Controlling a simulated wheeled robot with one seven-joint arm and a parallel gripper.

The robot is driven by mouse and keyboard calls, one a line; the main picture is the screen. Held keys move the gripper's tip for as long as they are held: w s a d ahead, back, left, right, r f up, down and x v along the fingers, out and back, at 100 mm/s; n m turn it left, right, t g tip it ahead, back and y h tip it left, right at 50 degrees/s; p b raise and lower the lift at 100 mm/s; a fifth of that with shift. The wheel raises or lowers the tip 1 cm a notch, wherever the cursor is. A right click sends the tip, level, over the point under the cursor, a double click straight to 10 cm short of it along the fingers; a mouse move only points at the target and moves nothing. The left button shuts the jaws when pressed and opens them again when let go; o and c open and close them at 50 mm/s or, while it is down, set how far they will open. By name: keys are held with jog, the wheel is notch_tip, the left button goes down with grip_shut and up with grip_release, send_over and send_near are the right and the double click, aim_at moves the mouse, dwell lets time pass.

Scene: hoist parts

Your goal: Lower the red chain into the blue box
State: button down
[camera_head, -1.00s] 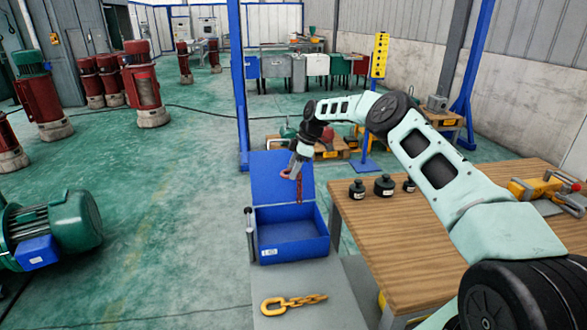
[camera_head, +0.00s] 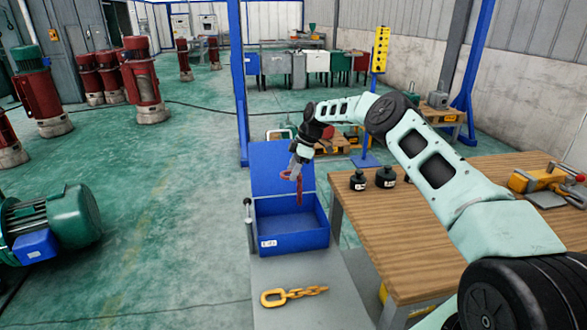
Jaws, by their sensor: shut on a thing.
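The red chain (camera_head: 299,190) hangs from my gripper (camera_head: 293,173), which is shut on its upper end. The chain dangles upright in front of the raised lid of the blue box (camera_head: 294,241). Its lower end shows over the back part of the box opening; I cannot tell how deep it reaches. The box stands open on a grey bench, with its lid leaning up at the back. The part of the box floor that shows is empty.
A grey post stands at the box's left side. A wooden table (camera_head: 410,235) with black weights (camera_head: 386,178) is on the right. A blue column (camera_head: 239,90) rises behind.

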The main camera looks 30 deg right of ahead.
notch_tip(320, 180, down, 13)
jog(key=b, duration=0.9)
jog(key=shift+b, duration=0.35)
dwell(0.6)
jog(key=shift+r, duration=0.1)
jog(key=c, duration=0.6)
grip_release()
jog(key=shift+o, duration=0.2)
jog(key=b+v, duration=0.1)
jog(key=v, duration=1.6)
jog(key=shift+r+b, duration=0.2)
jog(key=shift+b, duration=0.1)
jog(key=shift+w, duration=0.1)
